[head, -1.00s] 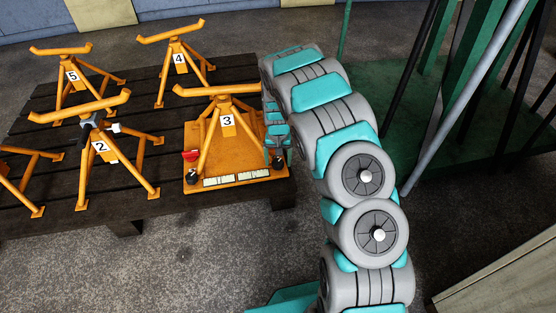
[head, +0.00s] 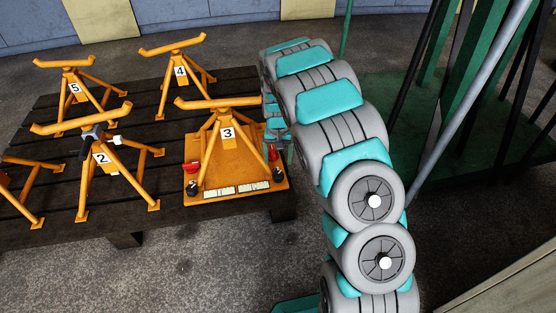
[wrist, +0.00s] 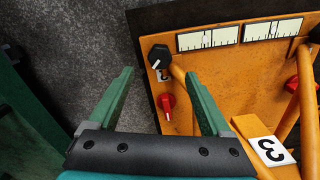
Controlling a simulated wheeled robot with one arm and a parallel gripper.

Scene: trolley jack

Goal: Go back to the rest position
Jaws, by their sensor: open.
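My gripper (wrist: 160,75) is open and empty, with its two green fingers spread apart in the wrist view. A red knob (wrist: 166,103) shows between the fingers in the picture, with nothing gripped. A black knob (wrist: 159,56) sits near it on the orange base plate. In the head view the gripper (head: 276,138) is partly hidden by my arm, at the right side of stand 3 (head: 226,140). A red knob (head: 272,152) shows there at the plate's right edge.
Stand 3 stands on an orange plate (head: 237,190) on a dark pallet (head: 130,222). Orange stands 2 (head: 100,160), 4 (head: 180,75) and 5 (head: 75,90) are to the left. A green frame (head: 410,120) with poles is at the right.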

